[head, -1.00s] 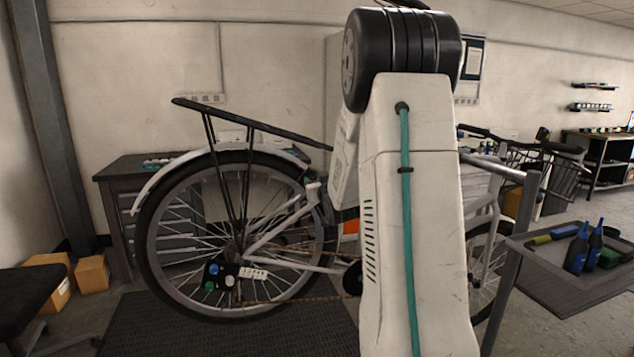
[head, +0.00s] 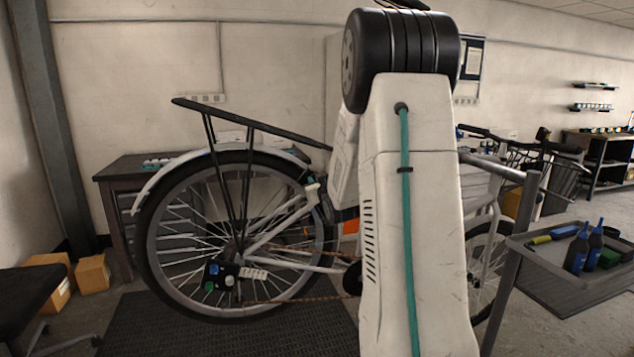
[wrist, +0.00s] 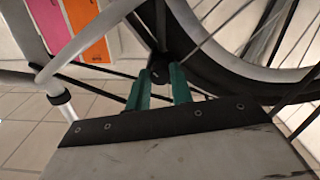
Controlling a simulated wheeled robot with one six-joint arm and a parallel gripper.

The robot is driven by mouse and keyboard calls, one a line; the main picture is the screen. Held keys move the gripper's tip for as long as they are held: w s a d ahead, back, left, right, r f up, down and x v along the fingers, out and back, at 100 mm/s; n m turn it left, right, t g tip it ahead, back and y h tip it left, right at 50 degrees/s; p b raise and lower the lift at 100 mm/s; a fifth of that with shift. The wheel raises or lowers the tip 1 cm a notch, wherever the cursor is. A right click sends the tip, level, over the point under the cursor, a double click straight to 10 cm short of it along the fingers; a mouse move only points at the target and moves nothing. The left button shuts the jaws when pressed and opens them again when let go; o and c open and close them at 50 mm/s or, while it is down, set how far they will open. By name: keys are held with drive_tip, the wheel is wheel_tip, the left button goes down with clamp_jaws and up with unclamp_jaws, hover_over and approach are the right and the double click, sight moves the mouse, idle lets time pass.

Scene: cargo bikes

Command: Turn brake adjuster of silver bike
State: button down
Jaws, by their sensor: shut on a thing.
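The silver bike (head: 295,262) stands side-on in the head view, rear wheel at the left and its middle hidden behind my arm. In the wrist view, the two teal fingers of my gripper (wrist: 160,82) close around a small dark knob (wrist: 158,72), which looks like the brake adjuster. The fingertips sit on either side of it, beside the bike's tyre. The knob's lower part is hidden between the fingers. In the head view the gripper is mostly hidden by my arm, so the grip shows clearly only in the wrist view.
A pale frame tube (wrist: 92,42) and the rear wheel's spokes lie close around the fingers. In the head view, a grey tray (head: 540,246) with blue bottles (head: 577,250) is at the right. A dark workbench (head: 112,180) stands behind the wheel, with cardboard boxes (head: 92,273) at left.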

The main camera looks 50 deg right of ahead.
drive_tip(key=n, duration=2.2)
drive_tip(key=shift+r, duration=0.1)
drive_tip(key=shift+n, duration=0.3)
drive_tip(key=c, duration=1.2)
unclamp_jaws()
drive_tip(key=shift+c, duration=0.2)
drive_tip(key=shift+s, duration=0.1)
